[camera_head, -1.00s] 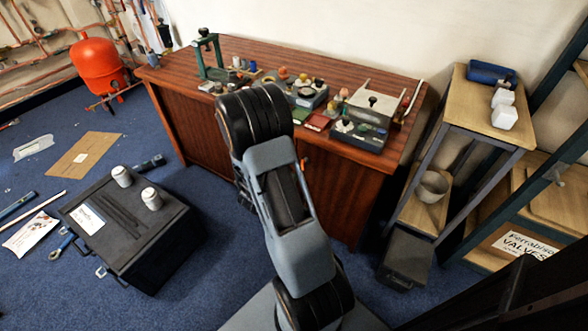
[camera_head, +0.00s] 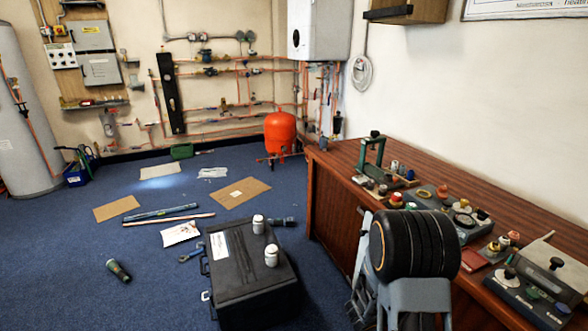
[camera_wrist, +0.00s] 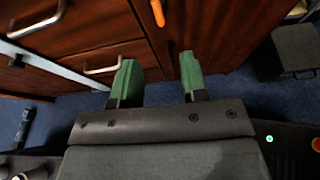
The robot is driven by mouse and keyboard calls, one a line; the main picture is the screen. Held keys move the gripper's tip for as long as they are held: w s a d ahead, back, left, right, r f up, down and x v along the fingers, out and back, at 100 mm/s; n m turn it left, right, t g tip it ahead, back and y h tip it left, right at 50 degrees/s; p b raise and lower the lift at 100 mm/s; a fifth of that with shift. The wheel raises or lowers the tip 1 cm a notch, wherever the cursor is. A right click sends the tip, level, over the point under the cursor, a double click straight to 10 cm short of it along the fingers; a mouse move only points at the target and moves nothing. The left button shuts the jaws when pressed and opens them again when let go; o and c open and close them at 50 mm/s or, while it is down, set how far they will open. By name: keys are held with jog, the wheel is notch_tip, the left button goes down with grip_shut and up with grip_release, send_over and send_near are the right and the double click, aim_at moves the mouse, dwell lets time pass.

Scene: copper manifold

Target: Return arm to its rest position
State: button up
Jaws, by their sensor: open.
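My gripper (camera_wrist: 159,80) shows in the wrist view as two green-tipped fingers set well apart, with nothing between them. It faces the wooden front of the desk, with blue floor below. In the head view my arm is bent at the lower right, its thick black joint in front of the desk (camera_head: 338,190). The gripper itself is hidden or out of frame there. I cannot tell the exact gap between the fingers and the desk front.
Silver drawer handles (camera_wrist: 115,67) and an orange handle (camera_wrist: 158,12) are on the desk front. A black case (camera_head: 255,285) with two white jars stands left of my arm. A red tank (camera_head: 280,132) stands by the far wall. Flat sheets and tools lie on the blue floor.

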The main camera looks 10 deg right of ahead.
jog(key=s+a+r+m+g+y+p, duration=0.25)
jog(key=r+m+p, duration=0.35)
jog(key=r, duration=0.5)
jog(key=s+a+r+m+g+y+p, duration=0.1)
jog(key=s+a+r+m+p, duration=0.2)
jog(key=r+m+p, duration=0.55)
jog(key=s+a+r+m+t+y+p, duration=0.1)
jog(key=a+r+y+p, duration=0.3)
jog(key=a+r, duration=0.4)
jog(key=a+r+m+t+y+p, duration=0.3)
jog(key=a+r, duration=0.5)
jog(key=r, duration=0.4)
jog(key=shift+s+a+r+m+y+p, duration=0.25)
jog(key=shift+s+r+m+y+p, duration=0.15)
jog(key=shift+m+y+p, duration=0.6)
